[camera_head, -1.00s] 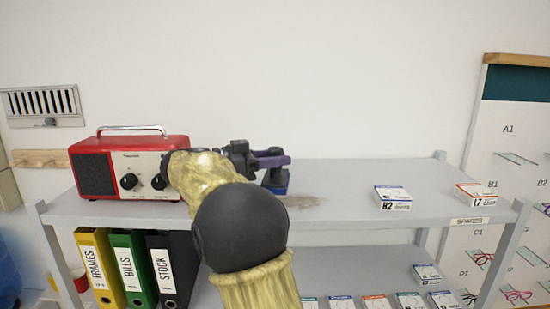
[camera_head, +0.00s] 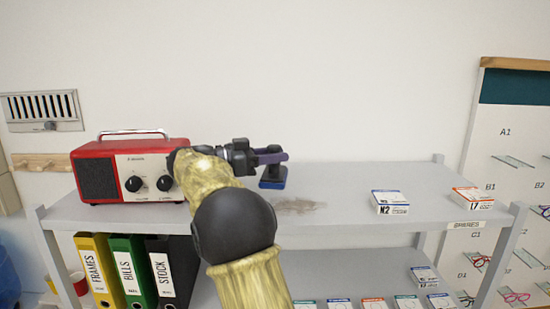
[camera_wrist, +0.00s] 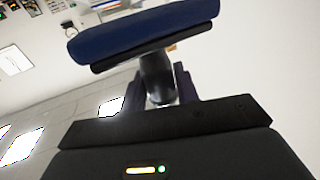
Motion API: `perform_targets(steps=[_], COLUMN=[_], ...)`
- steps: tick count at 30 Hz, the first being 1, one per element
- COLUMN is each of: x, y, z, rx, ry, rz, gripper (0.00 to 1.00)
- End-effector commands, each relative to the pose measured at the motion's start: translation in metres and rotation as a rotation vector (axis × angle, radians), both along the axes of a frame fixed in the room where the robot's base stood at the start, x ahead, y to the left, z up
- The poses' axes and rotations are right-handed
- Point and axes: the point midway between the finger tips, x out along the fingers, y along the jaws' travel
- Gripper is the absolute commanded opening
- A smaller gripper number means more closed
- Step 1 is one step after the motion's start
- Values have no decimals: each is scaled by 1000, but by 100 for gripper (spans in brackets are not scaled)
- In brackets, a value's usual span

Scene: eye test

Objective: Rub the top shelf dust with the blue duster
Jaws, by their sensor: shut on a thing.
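The blue duster (camera_head: 273,182) has a dark blue pad, and my gripper (camera_head: 270,154) is shut on it. In the wrist view the duster's pad (camera_wrist: 145,30) fills the top, with its dark handle running down between the fingers of my gripper (camera_wrist: 160,92). The duster is over the rear middle of the top shelf (camera_head: 345,215); I cannot tell whether it touches the surface. A grey-brown dust patch (camera_head: 298,207) lies on the shelf, in front of the duster and slightly to its right. The duster appears clear of the patch.
A red radio (camera_head: 95,175) stands at the shelf's left, close beside my arm. Two small boxes, one marked N2 (camera_head: 390,202) and one marked L7 (camera_head: 473,198), are on the right. Binders (camera_head: 128,270) stand below. The shelf between dust and boxes is bare.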

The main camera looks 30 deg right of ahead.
Motion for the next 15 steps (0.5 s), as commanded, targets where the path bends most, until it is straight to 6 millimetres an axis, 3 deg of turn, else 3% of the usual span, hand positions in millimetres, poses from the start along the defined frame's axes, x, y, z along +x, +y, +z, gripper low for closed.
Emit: perform_targets(steps=[9,15], x=[20,22], y=[-12,-13], z=[-1,-1], rx=[-1,-1], ry=[4,5], rz=[0,1], gripper=[8,8])
